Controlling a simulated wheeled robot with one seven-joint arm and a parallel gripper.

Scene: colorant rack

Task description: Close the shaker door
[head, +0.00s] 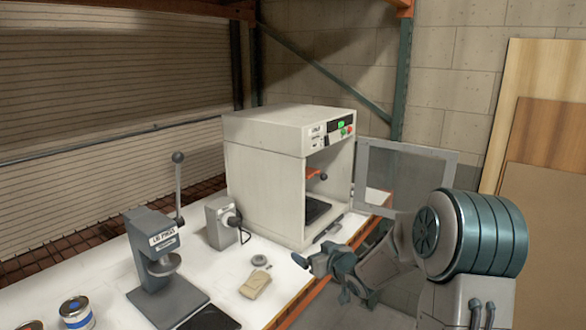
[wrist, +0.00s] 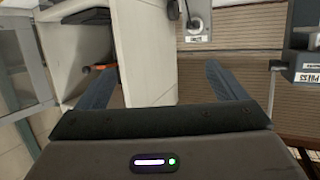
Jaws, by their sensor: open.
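The shaker (head: 265,185) is a white cabinet on the bench, with a dark chamber open at its front. Its door (head: 404,178), a grey-framed clear panel, stands swung wide open to the right of the chamber. My gripper (head: 318,259) is in front of the shaker, low near the bench's front edge, left of the door and apart from it. In the wrist view my gripper (wrist: 158,72) shows its two fingers spread with nothing held between them. The shaker's white body (wrist: 145,50) lies beyond the fingers, and the grey door frame (wrist: 22,85) is at the far left.
A lever press (head: 160,260), a small grey device (head: 222,222) and a tan block (head: 255,285) stand on the white bench left of my gripper. A paint can (head: 76,312) is at the lower left. Wood panels (head: 540,145) lean against the right wall.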

